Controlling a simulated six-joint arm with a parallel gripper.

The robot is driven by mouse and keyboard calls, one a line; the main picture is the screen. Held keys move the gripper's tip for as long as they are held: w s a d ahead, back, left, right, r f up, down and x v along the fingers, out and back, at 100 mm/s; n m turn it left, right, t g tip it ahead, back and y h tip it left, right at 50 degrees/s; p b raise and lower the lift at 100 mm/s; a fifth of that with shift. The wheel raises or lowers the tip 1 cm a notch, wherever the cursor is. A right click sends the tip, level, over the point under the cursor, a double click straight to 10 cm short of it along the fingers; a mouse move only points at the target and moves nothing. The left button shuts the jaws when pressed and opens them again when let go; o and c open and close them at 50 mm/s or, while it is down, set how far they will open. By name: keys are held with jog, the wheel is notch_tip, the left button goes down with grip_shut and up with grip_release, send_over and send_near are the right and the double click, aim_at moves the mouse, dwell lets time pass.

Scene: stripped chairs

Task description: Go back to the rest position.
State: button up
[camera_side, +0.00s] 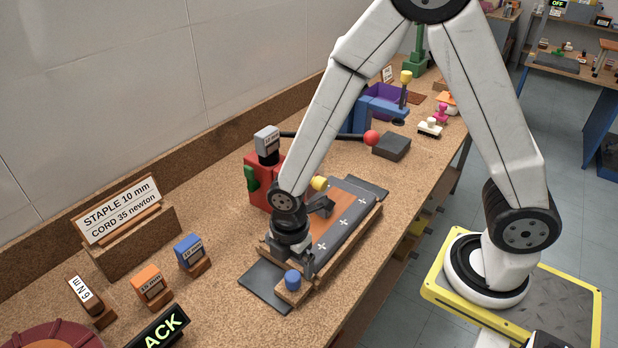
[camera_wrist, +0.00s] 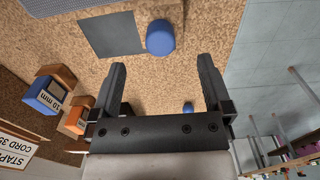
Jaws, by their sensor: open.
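My gripper (camera_side: 304,268) is low over the near end of the wooden fixture on the workbench, in the side view. A blue knob (camera_side: 292,280) stands on the fixture's front end, close to the fingers. In the wrist view a blue knob (camera_wrist: 160,38) shows beyond the fingertips, and a smaller blue thing (camera_wrist: 188,107) shows between the fingers, farther down. The fingertips in the side view are partly hidden by my wrist.
The fixture holds a grey panel with white crosses (camera_side: 338,222). A red and green press (camera_side: 262,185), a red ball on a lever (camera_side: 372,138), and a dark block (camera_side: 391,146) stand behind. Orange (camera_side: 150,283) and blue (camera_side: 188,250) labelled blocks are left. Bare cork lies between.

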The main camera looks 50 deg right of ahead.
jog(key=shift+r, duration=0.35)
jog(key=shift+r, duration=0.1)
jog(key=shift+d+r+m, duration=0.35)
jog(key=shift+d+m, duration=0.15)
jog(key=shift+m, duration=0.2)
jog(key=s+d+r+m+t, duration=0.2)
jog(key=d+r+m, duration=0.5)
jog(key=m, duration=0.9)
jog(key=shift+s+d+r+m+t, duration=0.35)
jog(key=shift+s+d, duration=0.1)
jog(key=shift+d, duration=1.3)
